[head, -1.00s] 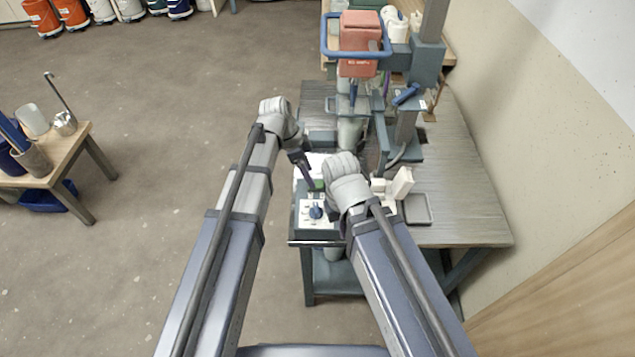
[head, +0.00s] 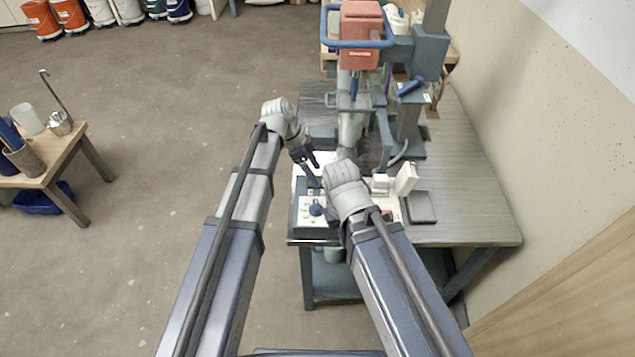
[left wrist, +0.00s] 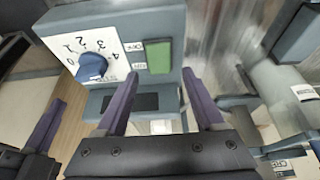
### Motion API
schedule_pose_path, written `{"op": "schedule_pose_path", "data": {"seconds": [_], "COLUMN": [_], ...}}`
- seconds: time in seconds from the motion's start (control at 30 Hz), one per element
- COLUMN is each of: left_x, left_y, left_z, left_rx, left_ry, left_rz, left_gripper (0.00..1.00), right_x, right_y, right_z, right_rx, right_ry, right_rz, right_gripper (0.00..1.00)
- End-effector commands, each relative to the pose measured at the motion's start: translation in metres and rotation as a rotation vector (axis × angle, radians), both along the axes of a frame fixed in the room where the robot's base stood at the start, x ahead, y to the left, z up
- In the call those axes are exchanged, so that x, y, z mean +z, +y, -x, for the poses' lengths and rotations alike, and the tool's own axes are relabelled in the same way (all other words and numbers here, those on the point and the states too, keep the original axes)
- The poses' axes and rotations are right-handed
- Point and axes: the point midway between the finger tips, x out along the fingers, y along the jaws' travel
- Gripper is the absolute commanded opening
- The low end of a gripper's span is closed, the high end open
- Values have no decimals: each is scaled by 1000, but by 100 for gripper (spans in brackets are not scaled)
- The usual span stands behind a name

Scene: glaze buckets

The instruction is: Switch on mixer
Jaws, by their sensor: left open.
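The mixer (head: 361,52) stands at the back of the bench, with a red head and a blue guard bar. Its control box (head: 298,219) is at the bench's front left. In the left wrist view, the box (left wrist: 172,20) has a blue knob (left wrist: 92,67) on a white dial marked with numbers, and a green button (left wrist: 158,57) beside ON and OFF labels. My left gripper (head: 316,173) is open and empty over the box; its purple fingers (left wrist: 163,88) point toward the button side, apart from it. My right gripper's jaws are hidden behind its wrist in the head view.
A grey tray (head: 421,207) and a white block-like device (head: 406,178) are right of my right wrist. A wooden side table (head: 62,156) with tools stands at left. Buckets (head: 72,14) line the back.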

Motion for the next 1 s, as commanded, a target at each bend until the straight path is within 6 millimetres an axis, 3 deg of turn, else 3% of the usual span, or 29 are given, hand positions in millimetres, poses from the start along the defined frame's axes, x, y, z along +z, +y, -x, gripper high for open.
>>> {"op": "schedule_pose_path", "data": {"seconds": [0.03, 0.17, 0.53, 1.0], "left_x": [-13, -24, -25, -25], "left_y": [-3, -8, -10, -10], "left_z": [0, 0, 0, 0], "left_rx": [0, 0, 0, 0], "left_ry": [0, 0, 0, 0], "left_rz": [0, 0, 0, 0], "left_gripper": [70, 70, 69, 16], "right_x": [-13, -24, -25, -25], "right_y": [0, 0, 0, 0], "right_z": [0, 0, 0, 0], "right_rx": [0, 0, 0, 0], "right_ry": [0, 0, 0, 0], "right_rz": [0, 0, 0, 0], "right_gripper": [0, 0, 0, 0]}}
